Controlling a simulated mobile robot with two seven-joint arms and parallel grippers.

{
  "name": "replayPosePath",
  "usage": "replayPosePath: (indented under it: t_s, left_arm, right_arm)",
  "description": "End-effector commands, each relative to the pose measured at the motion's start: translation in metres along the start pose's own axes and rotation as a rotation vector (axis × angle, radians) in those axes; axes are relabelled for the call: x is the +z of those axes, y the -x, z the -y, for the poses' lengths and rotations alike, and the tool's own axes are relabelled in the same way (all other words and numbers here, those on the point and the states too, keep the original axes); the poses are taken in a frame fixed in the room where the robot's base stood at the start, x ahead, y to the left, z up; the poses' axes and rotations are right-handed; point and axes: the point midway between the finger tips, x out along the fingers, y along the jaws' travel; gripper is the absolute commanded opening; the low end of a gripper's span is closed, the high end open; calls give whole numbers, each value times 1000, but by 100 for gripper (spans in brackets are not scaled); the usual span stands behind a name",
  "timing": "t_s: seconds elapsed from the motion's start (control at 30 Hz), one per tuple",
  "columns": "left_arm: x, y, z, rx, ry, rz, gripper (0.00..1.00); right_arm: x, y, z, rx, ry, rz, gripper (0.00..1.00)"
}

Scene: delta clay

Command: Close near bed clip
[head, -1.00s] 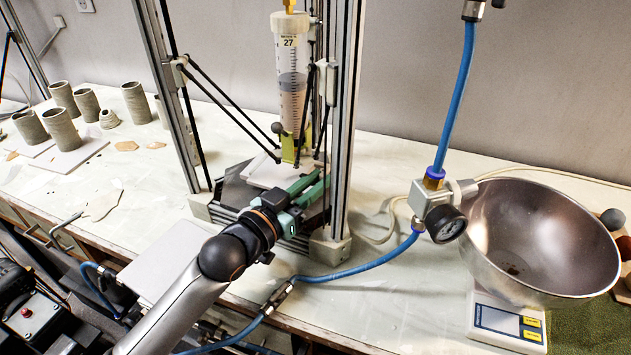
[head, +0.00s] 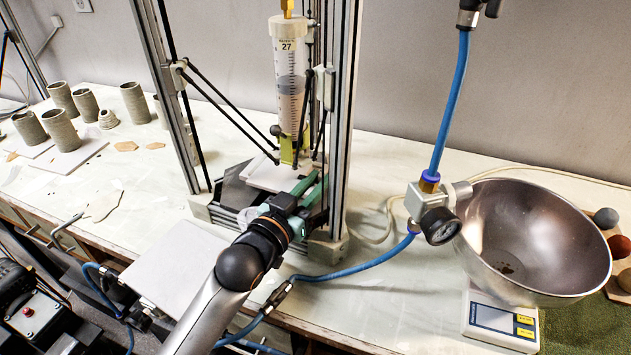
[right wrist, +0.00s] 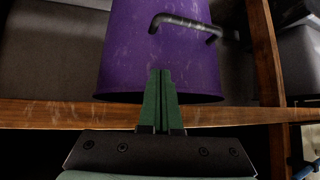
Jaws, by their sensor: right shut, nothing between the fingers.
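The clay printer's bed carries a pale square plate (head: 262,175) under the nozzle, between the metal posts. I cannot make out the near bed clip; my left gripper covers the bed's near right side. My left gripper (head: 312,187), with green fingers, reaches in at that side beside the right post. Its two fingers look apart, with a gap between them, and I see nothing held. My right gripper (right wrist: 160,72) shows only in the right wrist view, shut and empty, pointing at a purple container (right wrist: 160,50) with a dark handle.
A clay-filled syringe (head: 290,90) hangs above the bed between black rods. A blue hose (head: 350,267) with a gauge (head: 440,226) crosses to the right. A steel bowl (head: 535,240) sits on a scale (head: 500,320). Clay cups (head: 60,130) stand at left.

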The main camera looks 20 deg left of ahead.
Motion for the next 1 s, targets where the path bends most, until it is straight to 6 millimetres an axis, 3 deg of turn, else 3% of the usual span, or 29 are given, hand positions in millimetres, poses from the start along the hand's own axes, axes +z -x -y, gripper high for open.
replayPosePath:
  t_s: [0.03, 0.07, 0.3, 0.67, 1.0]
  left_arm:
    - [-1, 0, 0, 1, 0, -3, 0]
    - [-1, 0, 0, 1, 0, -3, 24]
    - [-1, 0, 0, 1, 0, -2, 51]
    - [1, 6, 0, 1, 0, 1, 51]
    - [2, 62, 0, 1, 0, 2, 51]
  right_arm:
    - [0, 0, 0, 0, 0, 1, 0]
    - [0, 0, 0, 0, -1, 1, 0]
    - [0, 0, 0, 1, -1, 2, 0]
    - [1, 0, 0, 1, -1, 2, 0]
    - [4, -3, 0, 1, -1, 2, 0]
